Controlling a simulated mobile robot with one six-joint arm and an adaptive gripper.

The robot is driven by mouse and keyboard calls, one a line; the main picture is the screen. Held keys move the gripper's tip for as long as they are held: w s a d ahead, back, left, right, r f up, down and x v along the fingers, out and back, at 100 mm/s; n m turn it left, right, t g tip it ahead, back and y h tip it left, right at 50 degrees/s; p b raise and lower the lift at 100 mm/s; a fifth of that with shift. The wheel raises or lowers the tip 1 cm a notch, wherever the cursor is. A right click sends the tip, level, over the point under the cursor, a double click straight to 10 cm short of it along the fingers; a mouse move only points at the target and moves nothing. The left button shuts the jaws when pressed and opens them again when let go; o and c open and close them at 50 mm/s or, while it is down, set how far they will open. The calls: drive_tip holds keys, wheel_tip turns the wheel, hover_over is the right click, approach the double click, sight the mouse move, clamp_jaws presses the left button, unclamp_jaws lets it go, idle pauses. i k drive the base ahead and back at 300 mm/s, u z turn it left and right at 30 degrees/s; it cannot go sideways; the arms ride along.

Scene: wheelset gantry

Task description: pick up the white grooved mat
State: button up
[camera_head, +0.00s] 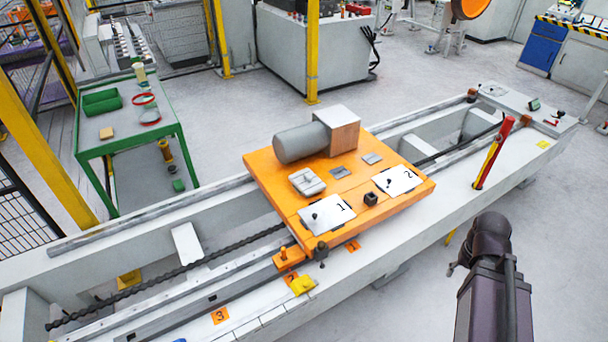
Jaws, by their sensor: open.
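The white grooved mat (307,181) is a small, pale, squarish pad with grooves across its top. It lies on the left part of the orange carriage plate (268,184), in front of a grey cylinder and behind the white plate marked 1. My dark arm rises at the lower right. My gripper (456,267) shows only as a small dark part at the left of the wrist, mostly hidden by it. It is open, off the front side of the gantry bed, well to the right of the mat and apart from it.
The grey cylinder with its box (338,128) stands close behind the mat. White plates marked 1 (326,214) and 2 (398,180) carry small knobs. A black block (371,198) sits between them. A red and yellow post (493,152) stands upright on the bed's right part.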

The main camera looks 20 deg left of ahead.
sight(307, 181)
drive_tip(key=u, duration=0.7)
drive_tip(key=i, duration=0.95)
drive_tip(key=u, duration=0.5)
